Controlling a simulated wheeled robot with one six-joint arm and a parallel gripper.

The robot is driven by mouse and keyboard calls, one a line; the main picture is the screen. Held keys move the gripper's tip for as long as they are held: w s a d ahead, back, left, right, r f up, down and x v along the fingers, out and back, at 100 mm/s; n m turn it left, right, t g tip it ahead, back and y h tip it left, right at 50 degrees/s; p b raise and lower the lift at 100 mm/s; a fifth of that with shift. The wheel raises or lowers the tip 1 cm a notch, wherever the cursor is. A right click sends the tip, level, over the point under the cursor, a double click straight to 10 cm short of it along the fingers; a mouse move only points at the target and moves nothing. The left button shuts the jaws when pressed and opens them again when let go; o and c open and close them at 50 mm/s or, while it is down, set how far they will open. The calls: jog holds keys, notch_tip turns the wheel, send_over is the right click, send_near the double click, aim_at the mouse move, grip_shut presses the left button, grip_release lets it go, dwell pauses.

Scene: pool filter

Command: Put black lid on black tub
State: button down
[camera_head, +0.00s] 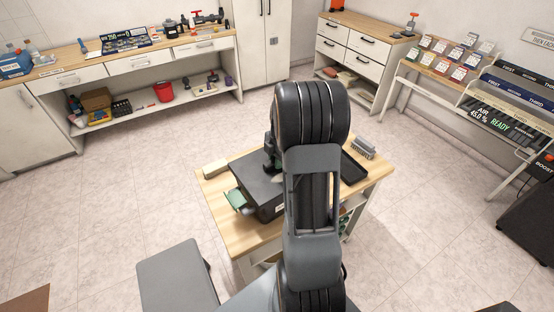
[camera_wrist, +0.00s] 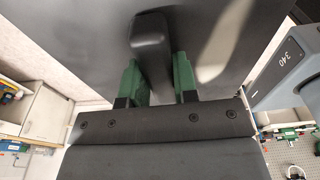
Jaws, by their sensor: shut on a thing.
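The black lid (camera_wrist: 230,35) fills the upper part of the wrist view as a dark flat panel with a raised bar handle (camera_wrist: 151,40). My gripper (camera_wrist: 158,78) has its two green fingers on either side of that handle, shut on it. In the head view a dark, box-like shape with a flat top (camera_head: 252,176) stands on the wooden table, and it looks like the black tub with the lid at its top. My arm hides its right part. I cannot tell whether the lid touches the tub's rim.
The wooden table (camera_head: 215,187) also holds a pale block (camera_head: 215,168), a green item (camera_head: 239,201), a black tray (camera_head: 352,168) and a grey ribbed item (camera_head: 364,147). A grey stool-like slab (camera_head: 176,279) stands at the front left. Open floor surrounds the table.

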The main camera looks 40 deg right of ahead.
jog(key=shift+f+b, duration=0.55)
jog(key=shift+f, duration=0.1)
dwell(0.5)
jog(key=c, duration=0.8)
grip_release()
notch_tip(320, 180, up, 14)
jog(key=d+b, duration=0.1)
jog(key=shift+d+f, duration=0.15)
jog(key=shift+d, duration=0.2)
